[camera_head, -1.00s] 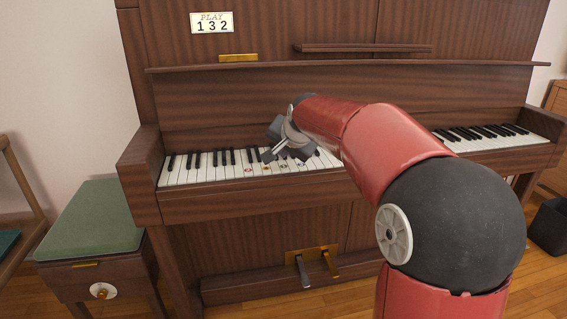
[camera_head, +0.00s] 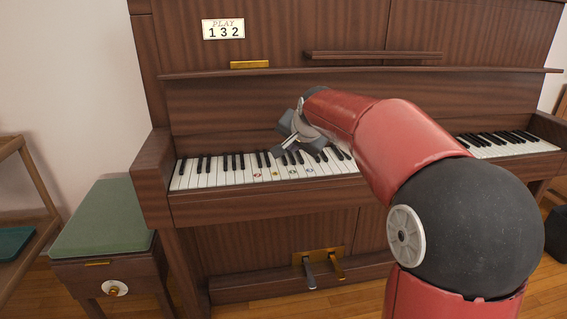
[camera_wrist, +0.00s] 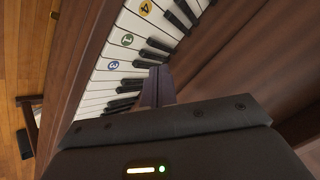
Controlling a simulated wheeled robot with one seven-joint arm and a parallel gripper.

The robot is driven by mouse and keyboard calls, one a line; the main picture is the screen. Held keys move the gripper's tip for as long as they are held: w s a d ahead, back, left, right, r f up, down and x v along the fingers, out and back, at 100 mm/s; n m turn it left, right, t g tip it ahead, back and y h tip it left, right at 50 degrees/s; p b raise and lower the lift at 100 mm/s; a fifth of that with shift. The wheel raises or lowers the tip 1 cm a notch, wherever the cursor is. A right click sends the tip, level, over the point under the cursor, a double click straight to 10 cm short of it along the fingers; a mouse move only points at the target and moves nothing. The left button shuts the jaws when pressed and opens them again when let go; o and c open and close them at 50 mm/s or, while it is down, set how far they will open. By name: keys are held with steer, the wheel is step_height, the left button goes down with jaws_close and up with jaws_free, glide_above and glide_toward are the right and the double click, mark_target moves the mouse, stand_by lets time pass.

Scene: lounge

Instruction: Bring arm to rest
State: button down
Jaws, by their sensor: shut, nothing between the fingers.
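My red arm reaches in from the right in the head view. My gripper (camera_head: 280,151) is above the keys of the brown upright piano (camera_head: 270,203), with its fingers close together and nothing between them. The white and black keys (camera_head: 215,174) carry several small coloured, numbered stickers near the gripper. In the wrist view, the gripper fingers (camera_wrist: 156,88) show as a dark shape over the keys. Stickers marked 3 (camera_wrist: 112,65), 1 (camera_wrist: 127,40) and 4 (camera_wrist: 146,8) show there. My arm hides part of the keyboard.
A stool with a green cushion (camera_head: 105,218) stands left of the piano. A wooden frame (camera_head: 38,185) is at the far left. Two pedals (camera_head: 322,268) sit low at the piano's front. The piano's shelf ledge (camera_head: 360,70) runs above the keyboard.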

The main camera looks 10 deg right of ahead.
steer(key=s+f+n+g, duration=0.1)
steer(key=s+f+n, duration=0.3)
steer(key=s, duration=1.4)
steer(key=s+f+n+g+h, duration=0.1)
steer(key=s+f, duration=0.5)
steer(key=s, duration=1.2)
steer(key=n+g, duration=0.1)
steer(key=n, duration=0.1)
steer(key=shift+s+n+g, duration=0.2)
steer(key=shift+n+g, duration=0.1)
steer(key=shift+n, duration=0.1)
